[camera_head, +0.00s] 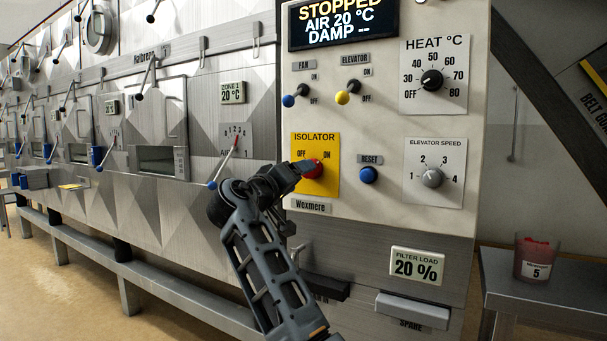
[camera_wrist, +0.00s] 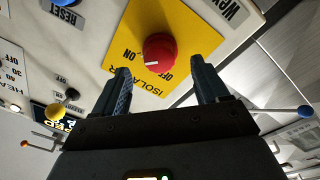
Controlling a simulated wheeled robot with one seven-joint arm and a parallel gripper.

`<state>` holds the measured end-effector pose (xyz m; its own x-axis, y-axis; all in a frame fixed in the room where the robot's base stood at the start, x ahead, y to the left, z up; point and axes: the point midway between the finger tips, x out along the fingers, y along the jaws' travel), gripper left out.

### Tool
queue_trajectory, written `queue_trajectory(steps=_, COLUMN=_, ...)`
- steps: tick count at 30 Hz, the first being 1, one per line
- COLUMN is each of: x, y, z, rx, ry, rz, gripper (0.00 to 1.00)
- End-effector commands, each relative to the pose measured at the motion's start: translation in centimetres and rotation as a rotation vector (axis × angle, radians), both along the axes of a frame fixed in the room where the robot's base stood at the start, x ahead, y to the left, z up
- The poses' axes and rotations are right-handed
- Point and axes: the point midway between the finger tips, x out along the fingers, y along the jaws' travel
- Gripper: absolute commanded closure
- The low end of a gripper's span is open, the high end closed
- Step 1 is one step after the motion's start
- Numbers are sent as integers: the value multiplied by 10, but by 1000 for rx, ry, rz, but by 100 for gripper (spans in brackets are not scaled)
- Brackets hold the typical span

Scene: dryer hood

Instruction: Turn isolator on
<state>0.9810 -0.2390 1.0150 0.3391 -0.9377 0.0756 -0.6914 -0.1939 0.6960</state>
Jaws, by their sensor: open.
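The isolator is a red round knob (camera_head: 315,170) on a yellow plate (camera_head: 301,144) marked OFF at upper left and ON at upper right. In the wrist view the picture is turned over, and the red knob (camera_wrist: 160,50) stands just beyond my fingertips. A white mark on the knob faces the label side; I cannot tell which word it points at. My gripper (camera_head: 305,168) reaches the knob from the left in the head view and hides part of it. In the wrist view my gripper (camera_wrist: 163,80) is open, its fingers apart with the knob between their lines, not clamped.
A blue reset button (camera_head: 368,175) sits right of the isolator. Fan (camera_head: 289,101) and elevator (camera_head: 342,97) levers are above, heat (camera_head: 432,80) and speed (camera_head: 433,177) dials to the right. A lever with a blue tip (camera_head: 212,185) is at left. The display (camera_head: 343,22) reads STOPPED.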

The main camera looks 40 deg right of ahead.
Motion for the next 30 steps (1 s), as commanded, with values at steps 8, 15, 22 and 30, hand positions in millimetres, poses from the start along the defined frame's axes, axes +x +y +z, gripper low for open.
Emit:
queue_trajectory(steps=8, x=-10, y=27, z=-2, rx=0, ry=0, rz=0, gripper=26)
queue_trajectory(steps=15, x=-10, y=28, z=-2, rx=0, ry=0, rz=0, gripper=26)
queue_trajectory(steps=22, x=-10, y=28, z=-2, rx=0, ry=0, rz=0, gripper=26)
queue_trajectory(steps=30, x=-10, y=34, z=-40, rx=13, ry=33, rz=60, gripper=26)
